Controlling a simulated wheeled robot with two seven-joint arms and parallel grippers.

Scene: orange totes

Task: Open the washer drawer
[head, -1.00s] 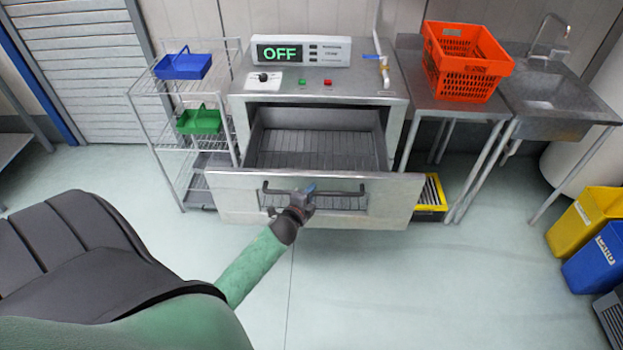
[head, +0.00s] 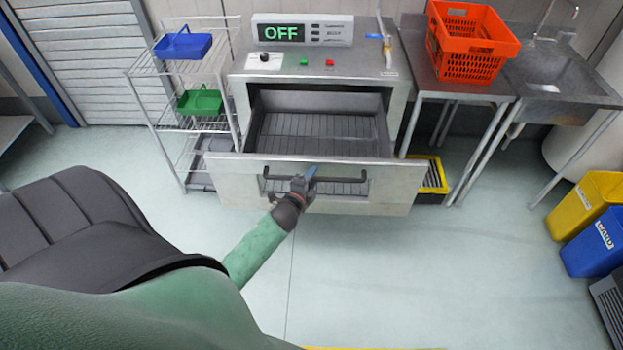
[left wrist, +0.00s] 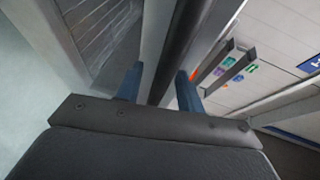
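The washer (head: 256,78) stands at the middle of the head view, its display reading OFF. Its drawer (head: 225,185) is pulled far out, and the slatted grey inside shows. The dark bar handle (head: 350,181) runs across the drawer front. My left gripper (head: 311,175) is at the middle of this handle. In the left wrist view the handle (left wrist: 183,35) runs between the two blue fingers of my left gripper (left wrist: 159,88), which look closed around it, though a narrow pale strip shows beside the left finger. My right gripper is not in view.
A wire rack (head: 146,112) with a blue basket (head: 184,47) and a green basket (head: 200,103) stands left of the washer. An orange tote (head: 470,45) sits on the right table. Yellow (head: 590,205) and blue (head: 597,248) bins stand at far right. The floor before the drawer is clear.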

